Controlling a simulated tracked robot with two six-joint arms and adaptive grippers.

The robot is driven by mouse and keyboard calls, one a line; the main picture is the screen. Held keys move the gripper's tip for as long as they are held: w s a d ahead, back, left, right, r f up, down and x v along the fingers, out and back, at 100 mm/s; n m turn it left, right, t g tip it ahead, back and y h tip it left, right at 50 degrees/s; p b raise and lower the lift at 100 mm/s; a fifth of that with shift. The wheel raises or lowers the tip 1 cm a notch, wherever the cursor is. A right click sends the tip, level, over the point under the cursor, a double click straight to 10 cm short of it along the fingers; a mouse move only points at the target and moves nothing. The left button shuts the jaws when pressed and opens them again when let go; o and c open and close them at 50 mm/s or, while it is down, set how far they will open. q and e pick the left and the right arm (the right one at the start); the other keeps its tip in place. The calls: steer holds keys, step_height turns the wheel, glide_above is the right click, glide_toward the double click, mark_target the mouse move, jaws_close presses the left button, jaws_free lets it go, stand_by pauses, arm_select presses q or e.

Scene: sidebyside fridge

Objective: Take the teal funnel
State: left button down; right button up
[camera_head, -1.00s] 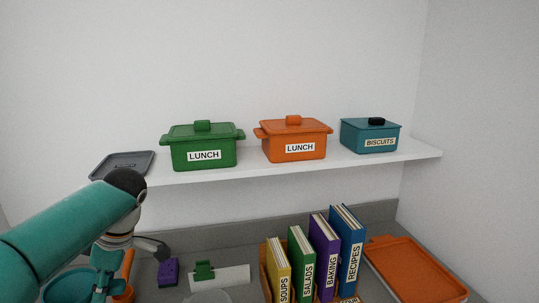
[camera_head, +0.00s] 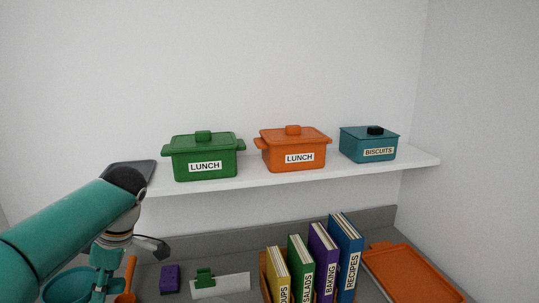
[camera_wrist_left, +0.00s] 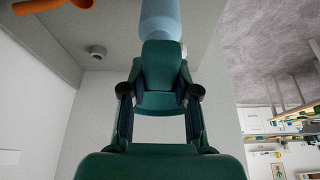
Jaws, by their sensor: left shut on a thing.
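The teal funnel (camera_head: 66,286) shows as a wide round rim at the lower left of the head view, cut off by the bottom edge. My left gripper (camera_head: 103,278) is teal too and is shut on the funnel at its right side; the exact contact is hard to make out. In the left wrist view my left gripper (camera_wrist_left: 160,98) fills the middle, and a pale blue shape lies beyond it at the top edge; I cannot tell what part that is. My right gripper is not in view.
An orange utensil (camera_head: 129,273) stands close right of the gripper. A purple block (camera_head: 170,279) and a green clip (camera_head: 204,277) lie further right. Upright books (camera_head: 323,262) and an orange tray (camera_head: 415,275) occupy the right. The shelf (camera_head: 300,178) above holds lidded pots.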

arm_select(q)
step_height(320, 180, up, 2)
steer(key=shift+r+p, duration=0.1)
steer(key=shift+p, duration=0.9)
steer(key=shift+r+p, duration=0.35)
steer(key=shift+r, duration=0.55)
